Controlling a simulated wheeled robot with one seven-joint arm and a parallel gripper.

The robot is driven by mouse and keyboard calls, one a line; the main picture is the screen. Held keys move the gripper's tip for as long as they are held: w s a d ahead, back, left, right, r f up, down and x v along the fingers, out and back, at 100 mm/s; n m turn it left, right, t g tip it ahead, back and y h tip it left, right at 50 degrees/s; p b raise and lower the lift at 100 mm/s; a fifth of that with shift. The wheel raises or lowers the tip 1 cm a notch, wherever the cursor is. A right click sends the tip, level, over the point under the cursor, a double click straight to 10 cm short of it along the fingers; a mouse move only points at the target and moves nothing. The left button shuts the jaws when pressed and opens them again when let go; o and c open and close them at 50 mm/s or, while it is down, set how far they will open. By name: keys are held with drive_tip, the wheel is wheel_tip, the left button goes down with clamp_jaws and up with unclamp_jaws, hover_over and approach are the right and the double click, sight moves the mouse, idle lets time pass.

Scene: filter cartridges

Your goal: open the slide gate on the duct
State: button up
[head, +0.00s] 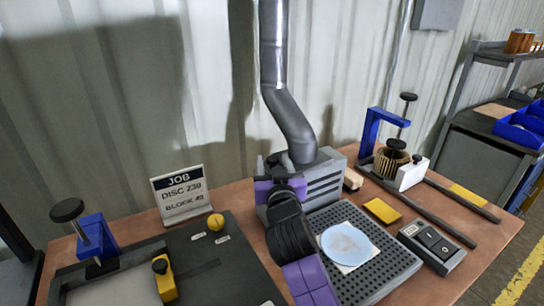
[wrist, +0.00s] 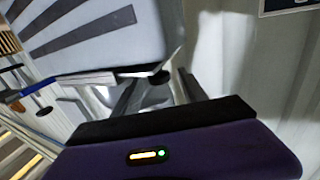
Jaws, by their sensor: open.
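The grey duct (head: 290,115) comes down the wall and bends to the right into the top of a slatted grey box (head: 325,177). My gripper (head: 284,165) is at the box's left top corner, by the duct's foot, and covers much of that area. In the wrist view my gripper (wrist: 160,88) has its two dark fingers apart. A small dark knob (wrist: 159,77) shows between or just beyond the fingertips, below the grey box (wrist: 110,30); contact cannot be told. A thin pale plate edge (wrist: 85,78) runs beside it. The gate's position is not clear.
A perforated grey tray (head: 385,265) with a pale blue disc (head: 345,244) lies in front of the box. A job sign (head: 182,194) and yellow knob (head: 216,222) stand left. A blue press (head: 375,125) and switch box (head: 432,246) are right.

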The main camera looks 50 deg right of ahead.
drive_tip(key=shift+x, duration=1.05)
clamp_jaws()
idle(0.7)
